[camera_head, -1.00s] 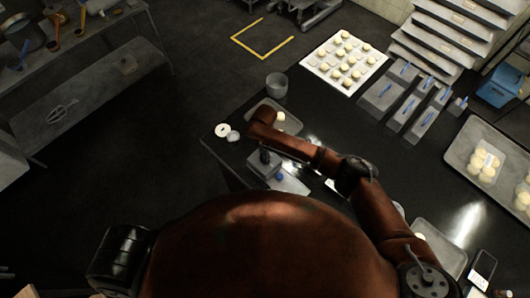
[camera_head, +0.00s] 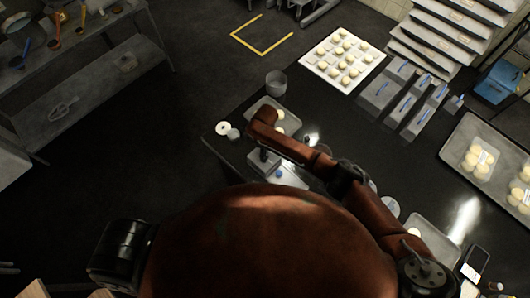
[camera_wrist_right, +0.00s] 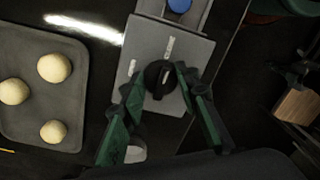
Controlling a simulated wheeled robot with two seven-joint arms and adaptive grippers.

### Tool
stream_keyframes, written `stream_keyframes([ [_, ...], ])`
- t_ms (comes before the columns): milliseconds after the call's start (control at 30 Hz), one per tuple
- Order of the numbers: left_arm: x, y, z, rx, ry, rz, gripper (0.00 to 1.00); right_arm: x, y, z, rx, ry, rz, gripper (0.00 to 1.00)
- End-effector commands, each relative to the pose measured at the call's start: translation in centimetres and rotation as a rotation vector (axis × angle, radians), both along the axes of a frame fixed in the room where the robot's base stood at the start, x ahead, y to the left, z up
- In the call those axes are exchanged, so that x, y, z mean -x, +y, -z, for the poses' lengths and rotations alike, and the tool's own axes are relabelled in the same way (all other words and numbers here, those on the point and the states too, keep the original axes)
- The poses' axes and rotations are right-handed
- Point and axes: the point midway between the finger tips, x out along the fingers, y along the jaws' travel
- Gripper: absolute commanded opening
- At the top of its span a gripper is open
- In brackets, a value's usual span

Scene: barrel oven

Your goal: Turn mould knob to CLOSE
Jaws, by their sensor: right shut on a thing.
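The mould knob (camera_wrist_right: 158,79) is a black round knob on a grey control box (camera_wrist_right: 180,50) with a blue button (camera_wrist_right: 179,5). Small pale labels sit beside the knob; I cannot read them. My right gripper (camera_wrist_right: 160,82) has green fingers on either side of the knob and is shut on it in the right wrist view. My left gripper does not show clearly.
A tray with round dough pieces (camera_wrist_right: 80,108) lies beside the box. A grey cup (camera_head: 276,84), a white ring (camera_head: 223,128) and a white tray of dough balls (camera_head: 318,68) are on the dark table (camera_head: 400,150). Grey bins (camera_head: 385,92) stand farther right.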

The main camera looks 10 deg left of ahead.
Motion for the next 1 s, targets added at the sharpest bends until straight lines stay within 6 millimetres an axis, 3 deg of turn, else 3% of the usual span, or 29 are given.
stream_keyframes([
  [167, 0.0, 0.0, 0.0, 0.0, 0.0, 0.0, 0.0, 0.1, 0.5, -0.2, -0.009, -0.001, -0.002, 0.05],
  [200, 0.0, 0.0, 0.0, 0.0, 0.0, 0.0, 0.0, 0.1, 0.5, -0.2, -0.009, -0.001, -0.002, 0.3],
  [433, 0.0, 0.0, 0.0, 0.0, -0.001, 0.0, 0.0, 0.0, 0.2, -0.1, -0.005, -0.001, -0.001, 0.46],
  [767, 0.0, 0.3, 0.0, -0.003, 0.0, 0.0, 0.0, -0.1, 0.1, -0.3, -0.003, -0.001, -0.001, 0.47],
  [1000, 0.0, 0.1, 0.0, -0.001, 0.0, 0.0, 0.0, -0.4, 0.1, -3.6, -0.005, -0.003, -0.001, 0.47],
])
